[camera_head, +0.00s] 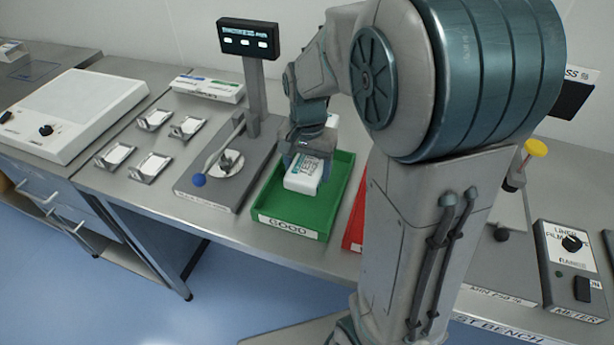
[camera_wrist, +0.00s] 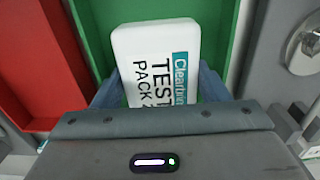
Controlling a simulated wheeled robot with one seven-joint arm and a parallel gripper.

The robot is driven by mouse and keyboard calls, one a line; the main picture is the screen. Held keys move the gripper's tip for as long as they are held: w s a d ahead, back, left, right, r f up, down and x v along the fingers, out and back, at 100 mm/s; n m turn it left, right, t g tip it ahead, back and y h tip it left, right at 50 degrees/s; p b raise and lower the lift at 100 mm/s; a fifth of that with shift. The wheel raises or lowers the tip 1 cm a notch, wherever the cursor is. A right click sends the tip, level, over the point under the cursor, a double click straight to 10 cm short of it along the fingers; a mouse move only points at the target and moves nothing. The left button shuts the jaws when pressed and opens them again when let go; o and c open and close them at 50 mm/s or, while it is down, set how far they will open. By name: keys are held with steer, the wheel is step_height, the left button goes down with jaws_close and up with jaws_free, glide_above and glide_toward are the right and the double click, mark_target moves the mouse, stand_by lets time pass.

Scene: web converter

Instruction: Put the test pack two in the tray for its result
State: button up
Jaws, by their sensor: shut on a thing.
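The test pack two (camera_head: 303,178) is a white pack with a teal label; "TEST PACK 2" shows on it in the wrist view (camera_wrist: 150,62). My gripper (camera_head: 308,160) is shut on it, with a finger on each side of the pack. The pack is over the green tray marked GOOD (camera_head: 284,226); whether it touches the tray floor cannot be told. The green tray also shows around the pack in the wrist view (camera_wrist: 222,40). A red tray (camera_head: 354,232) stands just right of the green one, mostly hidden behind my arm; it shows in the wrist view (camera_wrist: 35,60).
A tester with a blue-knobbed lever (camera_head: 199,180) and a display post (camera_head: 248,38) stands left of the green tray. Several small metal holders (camera_head: 150,166) sit further left. A meter box (camera_head: 572,262) is at the right. My arm hides the bench middle.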

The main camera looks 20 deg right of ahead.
mark_target(307, 166)
steer(key=shift+f, duration=2)
steer(key=shift+f, duration=0.15)
steer(key=o, duration=1.1)
step_height(307, 166, up, 12)
steer(key=shift+r, duration=0.1)
steer(key=s+n+t, duration=0.1)
steer(key=s+n, duration=0.1)
steer(key=s, duration=0.2)
steer(key=s+f+n+t, duration=0.1)
steer(key=s+n, duration=0.1)
steer(key=s, duration=0.3)
steer(key=s+f+n+t, duration=0.1)
steer(key=s+n, duration=0.2)
steer(key=s, duration=0.2)
